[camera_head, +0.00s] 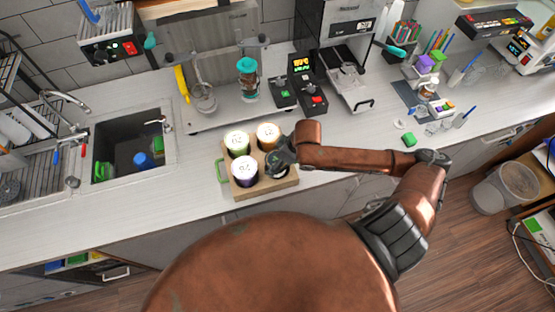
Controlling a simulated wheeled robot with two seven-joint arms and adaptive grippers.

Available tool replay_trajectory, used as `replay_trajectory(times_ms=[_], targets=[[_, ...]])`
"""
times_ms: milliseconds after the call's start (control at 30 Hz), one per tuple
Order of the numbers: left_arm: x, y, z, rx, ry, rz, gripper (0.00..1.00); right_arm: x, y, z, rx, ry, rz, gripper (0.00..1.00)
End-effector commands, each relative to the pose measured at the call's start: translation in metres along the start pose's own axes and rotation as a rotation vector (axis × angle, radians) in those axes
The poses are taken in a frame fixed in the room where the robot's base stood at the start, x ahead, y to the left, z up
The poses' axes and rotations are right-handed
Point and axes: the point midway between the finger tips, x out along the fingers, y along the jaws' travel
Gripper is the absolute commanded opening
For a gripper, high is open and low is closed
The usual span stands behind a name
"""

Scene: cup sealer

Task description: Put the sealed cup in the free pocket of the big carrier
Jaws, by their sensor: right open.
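The wooden carrier (267,189) stands on the counter near its front edge. Three cups with printed white tops sit in it: a green one (237,143) at the back left, an orange one (268,134) at the back right and a purple one (244,171) at the front left. My right gripper (278,166) is open over the front right pocket, its arm coming in from the right. The gripper hides most of that pocket; a small pale patch shows below it, and I cannot tell what it is. My left gripper is out of view.
A sink (130,145) lies to the left. Behind the carrier are a teal-topped container (248,78) and a small machine with a lit screen (303,72). A coffee machine (350,65) stands behind right. The counter right of my arm is partly clear.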

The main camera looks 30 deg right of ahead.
Motion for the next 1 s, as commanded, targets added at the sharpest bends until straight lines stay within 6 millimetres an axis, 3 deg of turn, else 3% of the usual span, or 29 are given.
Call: replay_trajectory(times_ms=[267,367,567,733,1000], targets=[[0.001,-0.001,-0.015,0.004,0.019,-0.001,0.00,-0.005,0.001,-0.001,0.000,0.001,0.001,0.79],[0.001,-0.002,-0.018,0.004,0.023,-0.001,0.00,-0.018,0.001,-0.001,0.000,0.002,0.003,0.79],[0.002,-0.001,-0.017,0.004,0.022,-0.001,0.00,-0.061,0.001,-0.001,-0.003,0.001,0.005,0.79],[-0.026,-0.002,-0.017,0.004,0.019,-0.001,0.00,-0.103,0.000,-0.003,0.000,-0.001,0.002,0.79],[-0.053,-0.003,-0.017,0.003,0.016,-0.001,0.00,-0.119,0.000,-0.002,0.001,0.000,-0.001,0.79]])
